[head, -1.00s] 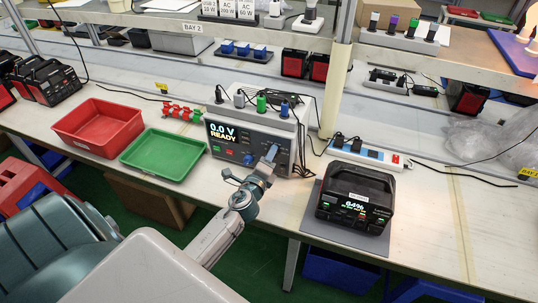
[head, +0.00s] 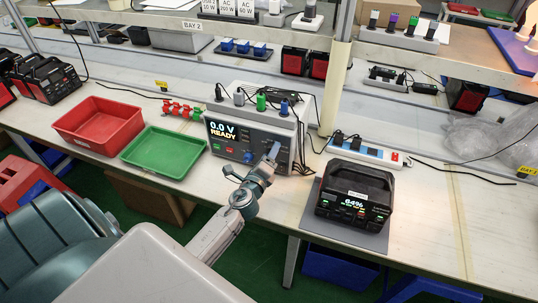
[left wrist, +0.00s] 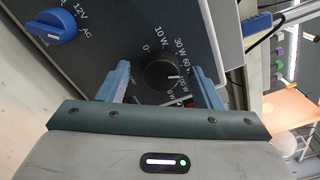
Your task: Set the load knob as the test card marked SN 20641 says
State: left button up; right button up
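The tester (head: 252,125) is a grey box on the bench; its screen reads 0.0 V READY. In the left wrist view its black load knob (left wrist: 160,75) has marks 0, 10 W, 30 W, 60 and a partly hidden one; a pale pointer mark is on its right side, but the exact setting is hard to tell. My left gripper (left wrist: 162,84) is open, one finger on each side of the knob with gaps visible; it also shows at the tester's front in the head view (head: 266,163). No card marked SN 20641 is readable. My right gripper is not in view.
A blue selector knob (left wrist: 56,27) marked 12V and AC is beside the load knob. A black power station (head: 355,198) showing 64% sits on a grey mat (head: 318,230). Green (head: 165,153) and red (head: 97,125) trays stand left. A power strip (head: 368,151) lies behind.

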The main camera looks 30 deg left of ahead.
pick_arm(q)
jog(key=b+v, duration=0.3)
jog(key=v, duration=0.8)
jog(key=shift+a, duration=0.15)
dwell(0.4)
